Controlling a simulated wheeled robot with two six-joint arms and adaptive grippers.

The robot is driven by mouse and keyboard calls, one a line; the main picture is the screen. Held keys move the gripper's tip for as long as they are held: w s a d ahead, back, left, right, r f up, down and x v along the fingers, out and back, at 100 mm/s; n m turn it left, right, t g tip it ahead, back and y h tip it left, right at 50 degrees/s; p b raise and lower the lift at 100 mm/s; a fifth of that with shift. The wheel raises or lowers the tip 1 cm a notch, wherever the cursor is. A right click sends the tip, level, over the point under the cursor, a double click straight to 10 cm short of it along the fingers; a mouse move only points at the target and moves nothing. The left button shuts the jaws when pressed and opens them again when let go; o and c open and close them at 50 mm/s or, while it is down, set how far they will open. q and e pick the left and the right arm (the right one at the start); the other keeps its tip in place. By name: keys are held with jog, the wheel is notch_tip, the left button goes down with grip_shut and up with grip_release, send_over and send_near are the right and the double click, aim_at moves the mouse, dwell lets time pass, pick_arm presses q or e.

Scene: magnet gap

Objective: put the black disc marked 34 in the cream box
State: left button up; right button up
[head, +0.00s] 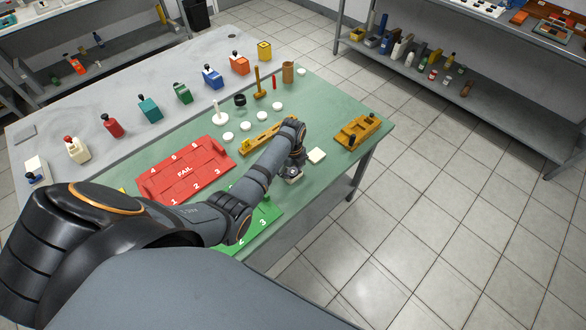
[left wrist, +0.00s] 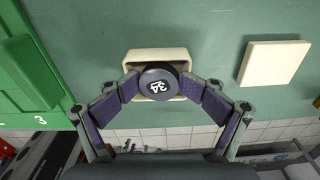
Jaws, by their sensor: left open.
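The black disc marked 34 (left wrist: 158,82) shows in the left wrist view between the fingertips of my left gripper (left wrist: 159,88). The gripper is open, with a finger close on each side of the disc. The disc overlaps the inside and near wall of the cream box (left wrist: 160,54); I cannot tell whether it rests in the box or sits above it. In the head view my left gripper (head: 296,160) is over the cream box (head: 292,178) near the table's front edge, and the disc cannot be made out. My right gripper is not in view.
A flat cream square (head: 316,155) lies right of the box. A green tray (head: 262,222) is on the left and a red FAIL tray (head: 186,170) behind it. Several white discs and a black ring (head: 240,100) lie farther back.

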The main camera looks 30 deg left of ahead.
aim_at(292, 171)
pick_arm(q)
jog(key=shift+s+f, duration=0.1)
jog(key=shift+s, duration=0.3)
jog(key=shift+a, duration=0.1)
jog(key=shift+w+r, duration=0.1)
jog(key=shift+r, duration=0.15)
notch_tip(292, 171, up, 13)
jog(key=shift+w, duration=0.25)
